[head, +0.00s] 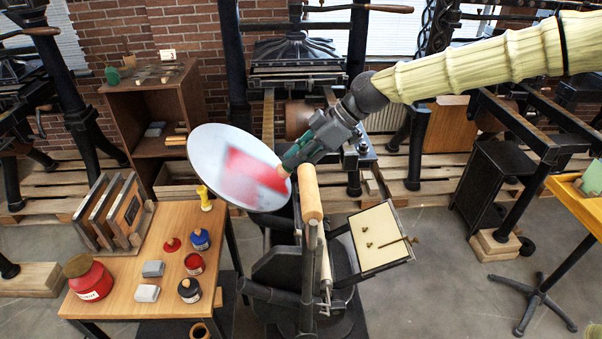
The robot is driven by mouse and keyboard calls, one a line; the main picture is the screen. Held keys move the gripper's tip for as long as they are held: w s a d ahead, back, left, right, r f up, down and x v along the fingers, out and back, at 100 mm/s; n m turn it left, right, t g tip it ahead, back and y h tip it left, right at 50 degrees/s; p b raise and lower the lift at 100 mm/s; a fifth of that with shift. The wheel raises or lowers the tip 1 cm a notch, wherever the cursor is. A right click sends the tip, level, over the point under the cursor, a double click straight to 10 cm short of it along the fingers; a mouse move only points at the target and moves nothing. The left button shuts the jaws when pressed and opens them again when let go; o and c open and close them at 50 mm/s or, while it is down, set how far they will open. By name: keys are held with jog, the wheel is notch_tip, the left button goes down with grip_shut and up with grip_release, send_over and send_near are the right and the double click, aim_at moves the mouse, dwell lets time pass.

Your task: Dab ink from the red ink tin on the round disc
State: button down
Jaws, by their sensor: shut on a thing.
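The round disc (215,145) is pale grey and tilted, on the press left of centre. It bears a broad red ink smear (252,170) on its right part. My gripper (289,164) is at the disc's right side, over the edge of the smear. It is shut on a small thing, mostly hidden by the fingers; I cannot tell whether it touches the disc. The small open red ink tin (194,264) stands on the wooden table at lower left, with a red lid (171,244) close by.
The wooden table (130,262) also holds a blue tin (200,239), a black tin (190,290), a large red jar (90,280), a yellow tool (204,197), grey blocks and a rack of frames (112,210). A wooden roller (310,192) and the press's tilted board (378,237) are near my gripper.

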aim_at(285, 174)
jog(key=shift+s+a+f+b, duration=0.15)
jog(key=shift+a+f+b, duration=0.15)
jog(key=shift+f, duration=0.15)
jog(key=shift+b+x, duration=1.1)
jog(key=shift+x, duration=1.35)
jog(key=shift+a+f+b, duration=0.1)
jog(key=shift+f+b, duration=0.2)
jog(key=shift+f, duration=0.35)
jog(key=shift+d+r+p, duration=0.35)
jog(key=shift+r+p, duration=0.05)
jog(key=shift+r, duration=0.25)
jog(key=shift+p+v, duration=1)
jog(key=shift+v, duration=1.3)
jog(key=shift+a+r, duration=0.1)
jog(key=shift+a, duration=0.05)
